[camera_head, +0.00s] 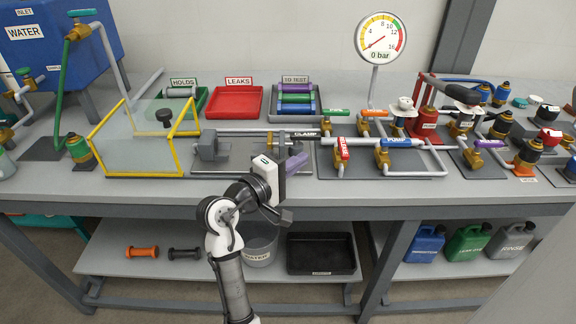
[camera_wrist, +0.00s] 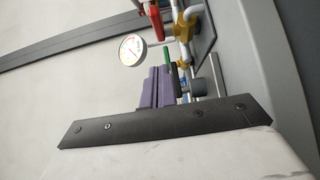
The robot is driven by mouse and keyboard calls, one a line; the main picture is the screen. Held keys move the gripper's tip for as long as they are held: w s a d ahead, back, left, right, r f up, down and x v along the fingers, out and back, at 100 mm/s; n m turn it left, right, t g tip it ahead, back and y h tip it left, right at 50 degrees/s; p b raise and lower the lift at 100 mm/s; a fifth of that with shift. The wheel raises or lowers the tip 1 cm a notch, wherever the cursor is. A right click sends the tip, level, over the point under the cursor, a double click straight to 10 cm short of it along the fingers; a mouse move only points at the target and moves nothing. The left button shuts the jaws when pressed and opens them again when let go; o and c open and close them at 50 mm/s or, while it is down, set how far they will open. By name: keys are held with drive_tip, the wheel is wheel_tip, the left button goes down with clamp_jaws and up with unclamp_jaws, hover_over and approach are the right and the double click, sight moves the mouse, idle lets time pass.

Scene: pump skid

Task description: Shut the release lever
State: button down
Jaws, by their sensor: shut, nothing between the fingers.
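The release lever (camera_head: 342,149) is a red handle with a white RELEASE label. It sits on a brass valve right of centre on the bench and points toward and away from the camera. In the wrist view a red handle (camera_wrist: 156,20) shows at the top edge, partly cut off. My gripper (camera_head: 300,161) has purple fingers, which are shut and empty. They are just left of the release lever, with a visible gap. The fingers also show in the wrist view (camera_wrist: 156,88), below the red handle.
The black CLAMP lever (camera_head: 304,134) lies behind my gripper. The blue PUMP lever (camera_head: 399,142) is to the right, with pipes and valves beyond. The gauge (camera_head: 381,40) reads 0 bar. A yellow-framed guard (camera_head: 140,174) stands at left. The front bench strip is clear.

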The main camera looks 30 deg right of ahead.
sight(339, 146)
drive_tip(key=x, duration=0.4)
drive_tip(key=shift+r+p, duration=0.1)
drive_tip(key=shift+p, duration=0.2)
drive_tip(key=d, duration=0.1)
drive_tip(key=s+d, duration=0.1)
drive_tip(key=d+p, duration=0.1)
drive_tip(key=shift+s, duration=0.3)
drive_tip(key=shift+s+d, duration=0.2)
drive_tip(key=shift+d, duration=0.15)
drive_tip(key=shift+t, duration=0.3)
drive_tip(key=shift+n, duration=0.3)
